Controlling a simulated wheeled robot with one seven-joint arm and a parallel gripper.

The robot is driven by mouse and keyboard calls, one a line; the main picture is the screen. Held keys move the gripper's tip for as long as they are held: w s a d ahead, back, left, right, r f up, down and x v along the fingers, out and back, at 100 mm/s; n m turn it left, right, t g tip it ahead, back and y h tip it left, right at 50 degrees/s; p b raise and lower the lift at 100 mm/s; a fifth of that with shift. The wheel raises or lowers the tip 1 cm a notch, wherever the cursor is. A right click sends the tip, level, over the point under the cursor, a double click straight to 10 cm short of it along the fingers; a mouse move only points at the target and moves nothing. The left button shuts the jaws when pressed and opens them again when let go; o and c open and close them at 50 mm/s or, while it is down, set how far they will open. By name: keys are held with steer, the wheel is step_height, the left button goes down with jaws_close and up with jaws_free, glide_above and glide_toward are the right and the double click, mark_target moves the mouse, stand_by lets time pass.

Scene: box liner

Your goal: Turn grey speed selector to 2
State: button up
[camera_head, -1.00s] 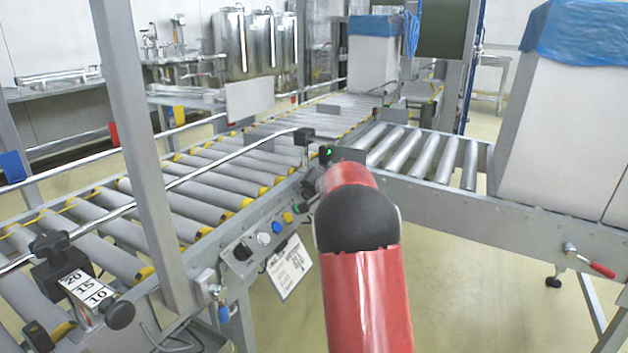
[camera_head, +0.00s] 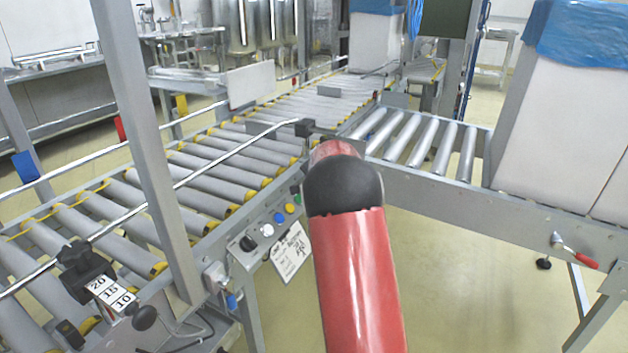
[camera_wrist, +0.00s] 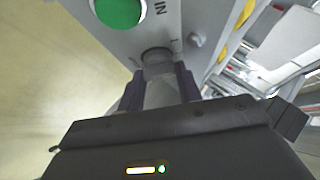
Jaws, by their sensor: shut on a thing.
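In the wrist view, a grey selector knob (camera_wrist: 160,92) stands out from a round collar on the control panel (camera_wrist: 190,12). My gripper (camera_wrist: 159,80) has its two dark fingers closed on either side of this knob. A green button (camera_wrist: 118,8) and the printed letters "IN" are beside it. Small marks surround the collar, but I cannot read the selector's setting. In the head view, the control panel shows a row of knobs and buttons, with the green button (camera_head: 297,200) next to my red arm. My arm hides the gripper and the grey selector there.
A black knob (camera_head: 248,243), a white knob (camera_head: 267,230), a blue button (camera_head: 279,217) and a yellow button (camera_head: 290,208) sit along the panel. A paper tag (camera_head: 291,252) hangs below. A roller conveyor (camera_head: 200,180) runs behind; open floor (camera_head: 455,270) lies to the right.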

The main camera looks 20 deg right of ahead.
steer(key=o, duration=1)
steer(key=shift+f+b, duration=0.1)
steer(key=shift+b, duration=0.25)
